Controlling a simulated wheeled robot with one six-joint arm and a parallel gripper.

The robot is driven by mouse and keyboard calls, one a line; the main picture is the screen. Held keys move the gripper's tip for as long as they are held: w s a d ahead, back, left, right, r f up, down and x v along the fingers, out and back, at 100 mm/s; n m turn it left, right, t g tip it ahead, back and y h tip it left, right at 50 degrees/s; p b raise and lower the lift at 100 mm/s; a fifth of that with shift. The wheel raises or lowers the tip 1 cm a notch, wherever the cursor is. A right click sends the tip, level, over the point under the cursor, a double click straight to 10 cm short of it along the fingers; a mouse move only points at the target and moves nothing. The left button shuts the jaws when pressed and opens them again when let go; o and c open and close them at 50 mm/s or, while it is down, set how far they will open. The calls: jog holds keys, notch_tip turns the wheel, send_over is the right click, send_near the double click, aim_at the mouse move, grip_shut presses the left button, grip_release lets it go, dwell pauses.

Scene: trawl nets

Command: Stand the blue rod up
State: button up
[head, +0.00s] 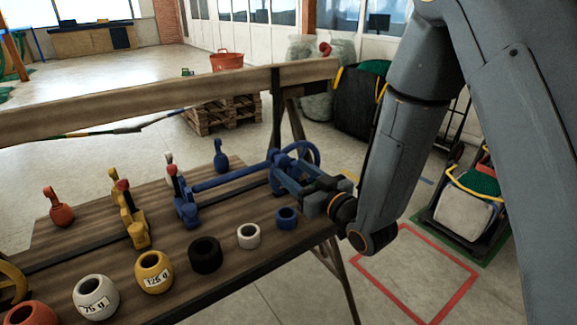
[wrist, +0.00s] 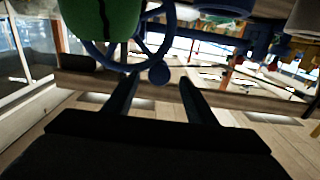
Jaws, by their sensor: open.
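The blue rod (head: 230,177) lies nearly level across the workbench in the head view. Its left end is by a blue stand (head: 186,206). Its right end reaches a blue ring (head: 307,150) near my gripper (head: 281,175). In the wrist view my gripper (wrist: 158,97) has its two fingers apart and nothing between them. A round blue knob (wrist: 158,74) shows just beyond the fingertips, with the blue ring (wrist: 167,35) around and above it. My fingers partly cover the rod's right end in the head view, so contact cannot be told.
Several ring weights, such as a black one (head: 205,254) and a small blue one (head: 287,218), line the bench front. A yellow stand (head: 133,222) is left of the blue one. A wooden beam (head: 150,106) runs behind. Open floor lies beyond.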

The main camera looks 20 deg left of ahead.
jog(key=shift+x, duration=1.4)
grip_shut()
